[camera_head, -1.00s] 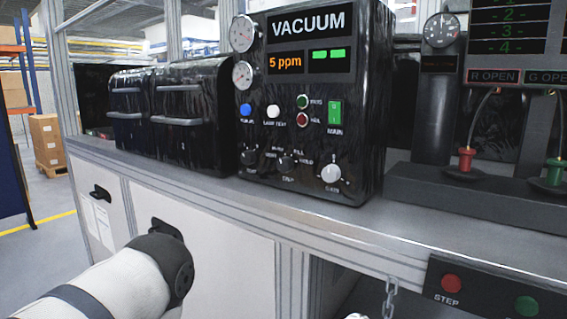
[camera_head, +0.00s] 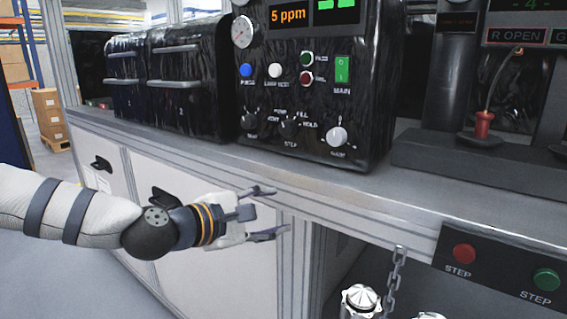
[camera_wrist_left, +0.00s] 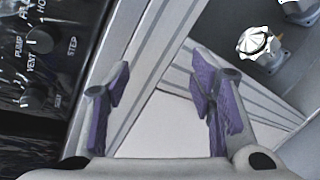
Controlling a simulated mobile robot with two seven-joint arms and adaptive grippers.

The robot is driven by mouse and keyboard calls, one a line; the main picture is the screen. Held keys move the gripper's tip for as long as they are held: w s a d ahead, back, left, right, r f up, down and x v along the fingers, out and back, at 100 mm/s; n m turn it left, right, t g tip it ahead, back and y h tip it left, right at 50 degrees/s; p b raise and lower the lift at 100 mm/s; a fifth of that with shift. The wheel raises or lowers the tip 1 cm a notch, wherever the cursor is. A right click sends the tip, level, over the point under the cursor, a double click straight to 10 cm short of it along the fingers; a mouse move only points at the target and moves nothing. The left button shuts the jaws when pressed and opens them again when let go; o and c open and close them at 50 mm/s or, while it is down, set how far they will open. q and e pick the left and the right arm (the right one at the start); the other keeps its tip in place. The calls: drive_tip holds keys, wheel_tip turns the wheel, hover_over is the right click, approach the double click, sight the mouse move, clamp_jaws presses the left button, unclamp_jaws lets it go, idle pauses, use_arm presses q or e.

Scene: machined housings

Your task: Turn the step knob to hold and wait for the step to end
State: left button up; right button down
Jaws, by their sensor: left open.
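The step knob (camera_head: 289,127) is a small black knob low on the front of the black vacuum unit (camera_head: 370,100), among the labels PUMP, VENT, FILL and HOLD. Which label its pointer faces is too small to tell. The knob also shows at the upper left of the left wrist view (camera_wrist_left: 40,40). My left gripper (camera_head: 272,212) is open and empty, in front of the bench edge, below the knob and apart from it. In the left wrist view its purple-padded fingers (camera_wrist_left: 160,80) are spread with nothing between them. My right gripper is not in view.
Another black knob (camera_head: 249,121) and a light knob (camera_head: 337,136) flank the step knob. The display (camera_head: 289,14) reads 5 ppm in orange. The bench edge (camera_head: 300,190) lies between gripper and panel. Red (camera_head: 464,253) and green (camera_head: 546,279) STEP buttons and a chain (camera_head: 394,280) are at right.

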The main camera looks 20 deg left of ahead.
sight(285, 130)
use_arm(q)
drive_tip(key=w+a+r+n+t, duration=0.1)
drive_tip(key=a+r+n+t, duration=0.15)
drive_tip(key=r, duration=0.35)
drive_tip(key=w+a+r+n+t, duration=0.1)
drive_tip(key=w+a+r, duration=0.15)
drive_tip(key=r, duration=0.35)
drive_tip(key=x, duration=0.3)
drive_tip(key=b+x, duration=0.1)
drive_tip(key=x, duration=0.5)
drive_tip(key=shift+w+a+f+b, duration=0.15)
drive_tip(key=shift+w+f+b, duration=0.05)
drive_tip(key=shift+w+b, duration=0.2)
drive_tip(key=shift+w+d+r, duration=0.15)
drive_tip(key=shift+w+d, duration=0.05)
drive_tip(key=shift+w, duration=0.3)
drive_tip(key=c, duration=1.2)
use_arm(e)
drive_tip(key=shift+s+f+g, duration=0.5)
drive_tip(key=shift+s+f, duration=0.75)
